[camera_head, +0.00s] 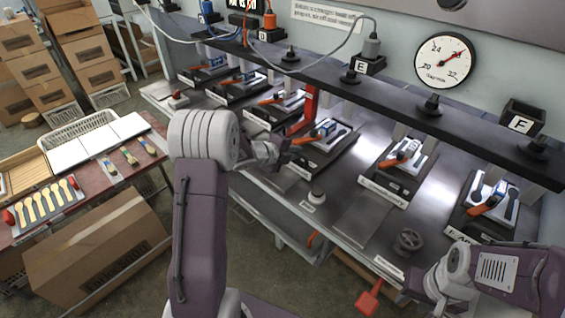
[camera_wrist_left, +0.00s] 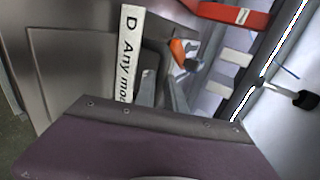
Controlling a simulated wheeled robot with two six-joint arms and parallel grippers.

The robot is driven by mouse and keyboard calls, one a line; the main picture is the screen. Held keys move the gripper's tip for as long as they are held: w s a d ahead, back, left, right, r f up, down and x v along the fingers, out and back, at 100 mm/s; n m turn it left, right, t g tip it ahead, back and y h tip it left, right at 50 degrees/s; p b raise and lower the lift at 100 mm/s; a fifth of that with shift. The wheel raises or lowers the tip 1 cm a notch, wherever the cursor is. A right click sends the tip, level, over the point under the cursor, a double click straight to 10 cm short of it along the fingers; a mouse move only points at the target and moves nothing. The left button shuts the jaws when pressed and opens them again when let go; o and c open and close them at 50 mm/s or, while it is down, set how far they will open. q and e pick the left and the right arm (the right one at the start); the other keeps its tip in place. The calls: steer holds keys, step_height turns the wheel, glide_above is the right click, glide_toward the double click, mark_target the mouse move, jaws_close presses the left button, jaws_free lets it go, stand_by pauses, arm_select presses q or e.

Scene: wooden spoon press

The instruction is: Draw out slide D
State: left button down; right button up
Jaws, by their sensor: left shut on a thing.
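Station D (camera_head: 335,141) is in the middle of the bench in the head view, a dark base with a light block, an orange lever and a blue part. Its white front label reads "D Any mo…" in the left wrist view (camera_wrist_left: 128,55). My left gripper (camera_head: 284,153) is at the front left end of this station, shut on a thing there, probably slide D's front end. The fingers and what they hold are too small to make out, and my wrist hides part of the wrist view. My right gripper (camera_head: 412,284) is at the bench's front right; its fingers are unclear.
Similar stations stand on both sides, one to the right (camera_head: 398,165) and one at the far right (camera_head: 488,203). A dark round knob (camera_head: 408,240) and a red paddle (camera_head: 369,298) are near my right gripper. A black shelf (camera_head: 400,98) runs above the bench.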

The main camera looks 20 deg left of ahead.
arm_select(q)
steer(key=shift+s+a+b, duration=0.15)
steer(key=shift+s+a, duration=0.2)
steer(key=shift+s, duration=0.55)
steer(key=shift+s+a+b, duration=0.15)
steer(key=shift+s+a, duration=0.15)
steer(key=shift+s, duration=0.6)
steer(key=shift+s+a+b, duration=0.15)
steer(key=shift+s+a, duration=0.2)
steer(key=shift+s, duration=0.55)
steer(key=c, duration=1)
jaws_free()
steer(key=shift+s, duration=0.1)
steer(key=shift+s+a+f, duration=0.1)
steer(key=shift+s+a, duration=0.05)
steer(key=shift+s, duration=0.1)
steer(key=s, duration=0.1)
steer(key=s+a, duration=0.1)
steer(key=s, duration=0.3)
steer(key=shift+a, duration=0.3)
